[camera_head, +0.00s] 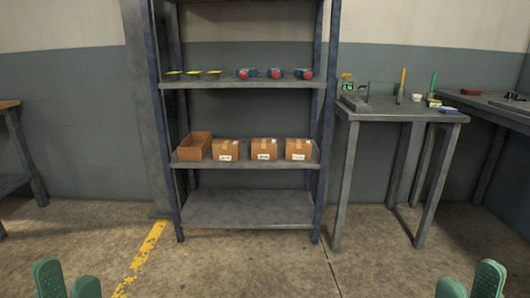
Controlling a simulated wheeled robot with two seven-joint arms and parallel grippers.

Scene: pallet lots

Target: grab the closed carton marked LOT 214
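Three closed brown cartons stand in a row on the shelf board (245,165) at mid-height: a left one (225,146), a middle one (264,144) and a right one (299,144). Each has a white label on its front, too small to read, so I cannot tell which is LOT 214. An open-topped brown carton (194,146) stands at the left end of the same row. My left gripper (67,285) is at the bottom left, open and empty. My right gripper (469,285) is at the bottom right, open and empty. Both are far from the cartons.
The rack's blue posts (325,120) flank the cartons. The upper board (225,84) holds several small yellow-and-black and blue-and-red items. The bottom board (247,208) is empty. A cluttered grey table (400,114) stands right of the rack. The floor in front is clear.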

